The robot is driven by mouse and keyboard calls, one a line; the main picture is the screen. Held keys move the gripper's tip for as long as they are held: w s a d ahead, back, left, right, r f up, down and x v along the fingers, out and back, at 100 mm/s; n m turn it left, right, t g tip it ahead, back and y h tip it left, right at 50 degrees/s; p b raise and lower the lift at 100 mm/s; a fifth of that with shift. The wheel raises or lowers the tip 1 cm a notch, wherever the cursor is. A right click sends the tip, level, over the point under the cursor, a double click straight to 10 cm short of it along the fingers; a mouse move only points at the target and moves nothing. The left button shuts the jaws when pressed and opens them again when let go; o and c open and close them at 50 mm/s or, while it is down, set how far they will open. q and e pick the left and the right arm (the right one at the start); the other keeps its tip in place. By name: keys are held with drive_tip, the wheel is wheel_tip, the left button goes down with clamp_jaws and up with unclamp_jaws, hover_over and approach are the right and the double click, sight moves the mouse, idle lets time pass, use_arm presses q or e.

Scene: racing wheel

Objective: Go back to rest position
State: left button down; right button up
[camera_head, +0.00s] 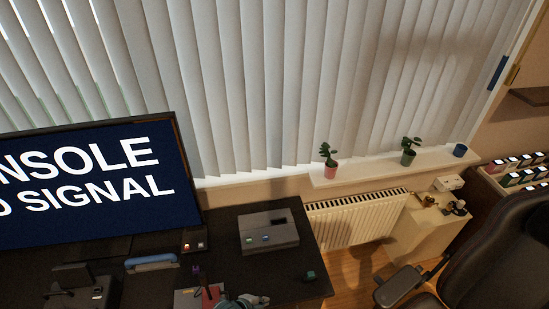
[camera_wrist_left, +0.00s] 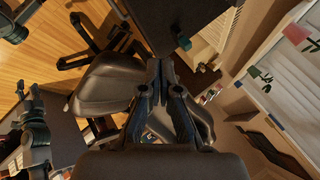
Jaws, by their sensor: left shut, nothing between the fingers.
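The dark office chair (camera_wrist_left: 108,88) lies beyond the fingers in that view.
A monitor (camera_head: 85,185) reading "NO SIGNAL" in part stands on the desk at the left. A grey console box (camera_head: 268,232) and a small dark-green cube (camera_head: 310,276) are on the desk. A radiator (camera_head: 352,220) and the chair (camera_head: 495,255) are to the right.

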use_arm(q)
drive_tip(key=s+a+n+g+y, duration=0.2)
drive_tip(key=s+a+n+y, duration=0.3)
drive_tip(key=s+a+n, duration=1.35)
wheel_tip(320, 180, down, 27)
drive_tip(key=d+g+b, duration=0.1)
drive_tip(key=g+b, duration=0.1)
drive_tip(key=b, duration=0.2)
drive_tip(key=s+a+f+b, duration=0.3)
drive_tip(key=s+f, duration=1.5)
drive_tip(key=f, duration=0.2)
drive_tip(key=shift+s+g+y, duration=0.3)
drive_tip(key=shift+s+g, duration=0.05)
drive_tip(key=shift+g, duration=0.05)
